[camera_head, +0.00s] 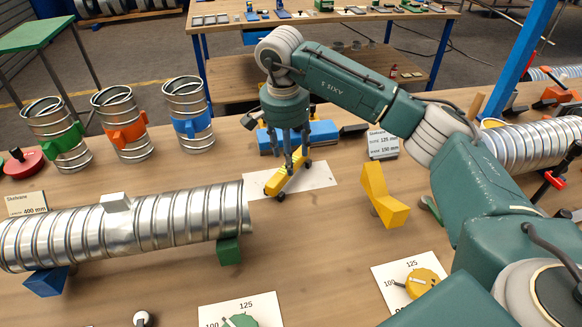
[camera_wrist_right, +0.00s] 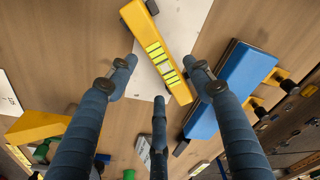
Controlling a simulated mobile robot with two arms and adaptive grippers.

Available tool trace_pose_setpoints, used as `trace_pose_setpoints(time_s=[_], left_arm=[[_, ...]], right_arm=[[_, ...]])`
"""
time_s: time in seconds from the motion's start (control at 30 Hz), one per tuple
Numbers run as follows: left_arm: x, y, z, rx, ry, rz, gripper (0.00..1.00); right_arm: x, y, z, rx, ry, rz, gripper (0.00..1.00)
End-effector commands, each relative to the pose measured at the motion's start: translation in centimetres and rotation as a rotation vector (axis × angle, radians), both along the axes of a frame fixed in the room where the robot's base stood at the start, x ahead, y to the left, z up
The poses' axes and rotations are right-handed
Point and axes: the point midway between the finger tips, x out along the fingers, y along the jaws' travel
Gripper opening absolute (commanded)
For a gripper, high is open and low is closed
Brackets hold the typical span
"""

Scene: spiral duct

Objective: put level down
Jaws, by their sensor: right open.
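The yellow level (camera_head: 275,184) lies on or just above a white sheet (camera_head: 318,176) on the wooden bench, in the middle of the head view. In the right wrist view the level (camera_wrist_right: 150,42) shows its yellow-green vials and a dark end cap. My right gripper (camera_head: 293,168) points down over the level. Its fingers (camera_wrist_right: 160,76) are spread in the wrist view, with the level between or just beyond their tips. I cannot tell whether any finger touches it. My left gripper is not in view.
A blue block-shaped tool (camera_wrist_right: 232,88) lies close beside the level. A yellow angled block (camera_head: 383,196) stands to the right. A long spiral duct (camera_head: 150,226) rests on supports at the left. Three short duct pieces with coloured clamps, one orange (camera_head: 125,132), stand behind it.

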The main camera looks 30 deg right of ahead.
Motion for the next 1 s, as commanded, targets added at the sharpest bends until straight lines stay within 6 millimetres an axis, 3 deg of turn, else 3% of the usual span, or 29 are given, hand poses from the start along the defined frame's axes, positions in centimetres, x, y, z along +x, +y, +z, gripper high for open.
trace_pose_setpoints(time_s=[0.2, 0.4, 1.0], left_arm=[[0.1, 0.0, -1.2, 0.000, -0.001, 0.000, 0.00], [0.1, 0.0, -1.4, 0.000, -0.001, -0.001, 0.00], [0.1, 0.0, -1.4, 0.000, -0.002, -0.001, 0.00]], right_arm=[[-0.2, 0.5, 4.3, 0.001, -0.003, -0.001, 0.51], [-0.4, 0.7, 6.5, 0.001, -0.001, 0.000, 0.51], [-0.4, 0.7, 6.9, 0.000, 0.001, 0.000, 0.51]])
